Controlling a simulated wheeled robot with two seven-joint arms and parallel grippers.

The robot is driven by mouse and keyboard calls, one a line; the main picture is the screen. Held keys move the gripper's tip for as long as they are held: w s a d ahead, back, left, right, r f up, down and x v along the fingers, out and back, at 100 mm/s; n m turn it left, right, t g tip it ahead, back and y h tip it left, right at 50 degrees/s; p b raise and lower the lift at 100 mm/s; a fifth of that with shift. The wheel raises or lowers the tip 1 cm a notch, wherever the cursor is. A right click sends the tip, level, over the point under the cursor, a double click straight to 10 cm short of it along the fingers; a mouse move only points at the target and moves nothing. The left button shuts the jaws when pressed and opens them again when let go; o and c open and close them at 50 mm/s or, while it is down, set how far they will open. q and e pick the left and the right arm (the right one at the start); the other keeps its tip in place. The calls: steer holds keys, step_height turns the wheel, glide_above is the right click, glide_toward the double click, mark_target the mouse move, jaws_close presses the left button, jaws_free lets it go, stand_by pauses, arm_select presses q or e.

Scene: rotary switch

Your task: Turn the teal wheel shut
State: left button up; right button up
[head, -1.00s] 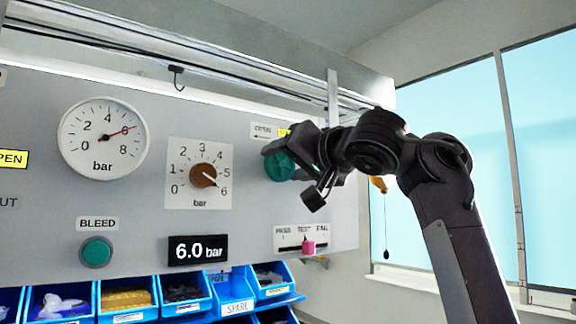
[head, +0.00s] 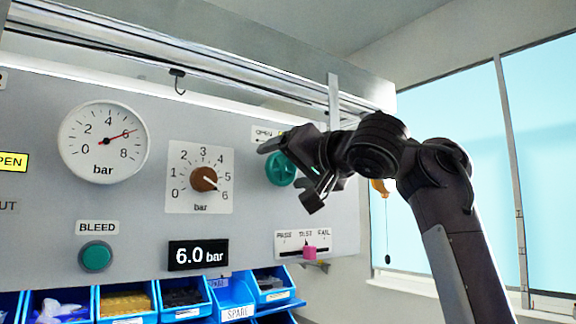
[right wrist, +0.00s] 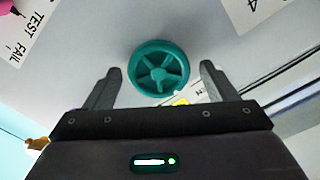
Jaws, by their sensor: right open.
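No contact with the wheel can be seen. An OPEN label (head: 263,133) sits above the wheel, partly hidden by the gripper. My left gripper is not in view.
The panel also carries a round gauge (head: 103,143), a brown rotary knob (head: 204,179), a 6.0 bar display (head: 198,253), a green BLEED button (head: 96,256) and a pink slider (head: 309,252) under the wheel. Blue bins (head: 232,294) stand below.

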steer(key=shift+s, duration=0.1)
steer(key=shift+s+d+f+b, duration=0.15)
steer(key=shift+s+d+b, duration=0.1)
steer(key=shift+b, duration=0.1)
steer(key=b+v, duration=0.4)
steer(key=v, duration=0.3)
